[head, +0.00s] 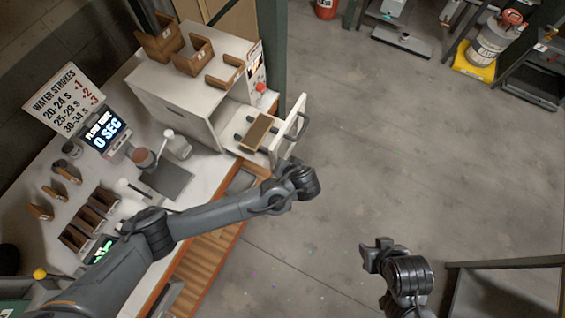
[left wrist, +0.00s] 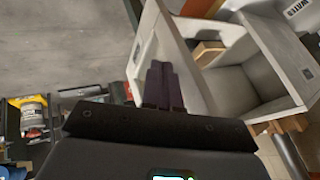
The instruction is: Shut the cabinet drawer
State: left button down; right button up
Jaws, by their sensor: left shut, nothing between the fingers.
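The white cabinet (head: 185,85) stands on the bench at the upper left. Its drawer (head: 290,128) is pulled out on the right side, with a brown block (head: 257,131) inside. My left gripper (head: 287,164) is at the lower outer end of the drawer front in the head view. In the left wrist view my left gripper's dark fingers (left wrist: 163,84) are together and empty. They overlap the white drawer front (left wrist: 142,48); whether they touch it I cannot tell. My right gripper (head: 372,252) is over the floor, away from the cabinet, and its finger gap is unclear.
Brown holders (head: 195,55) sit on top of the cabinet. The floor (head: 390,150) right of the drawer is clear. A dark-framed table (head: 510,264) is at the lower right.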

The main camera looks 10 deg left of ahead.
pick_arm(q)
jog(key=shift+w+a, duration=0.1)
jog(key=shift+a, duration=0.2)
pick_arm(e)
jog(key=shift+r, duration=0.1)
jog(key=shift+a, duration=0.1)
